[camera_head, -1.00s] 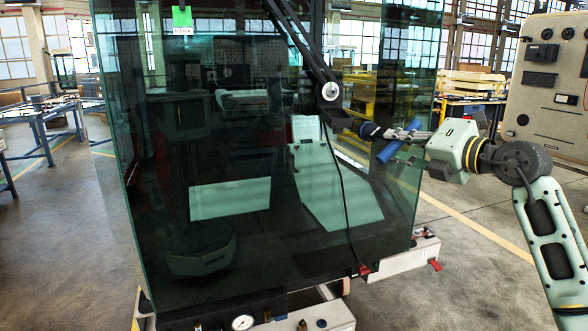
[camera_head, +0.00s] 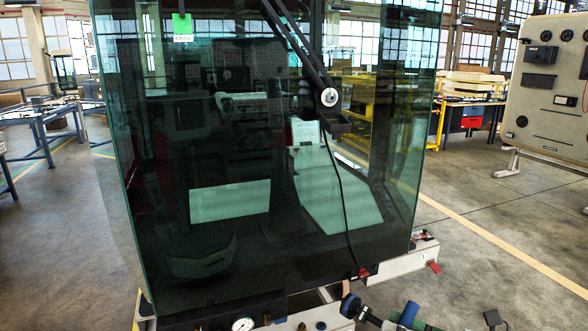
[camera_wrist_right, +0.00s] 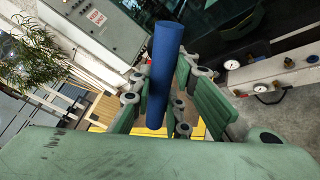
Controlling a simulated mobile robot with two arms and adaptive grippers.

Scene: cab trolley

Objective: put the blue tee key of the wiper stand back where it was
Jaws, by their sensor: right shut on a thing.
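The blue tee key (camera_head: 408,315) is at the bottom edge of the head view, right of the trolley's front. My right gripper, mostly below that view, is shut on its blue cross bar. The dark shaft points left, and its socket end (camera_head: 350,305) appears close to the trolley base; I cannot tell whether they touch. In the right wrist view the blue bar (camera_wrist_right: 162,75) stands between the finger pads (camera_wrist_right: 165,95). The wiper stand has a large dark glass pane (camera_head: 240,250) and a black wiper arm with a round pivot nut (camera_head: 329,97). My left gripper is not in view.
A cable (camera_head: 342,190) hangs down by the glass. A beige control cabinet (camera_head: 550,90) stands at right. The floor between is clear.

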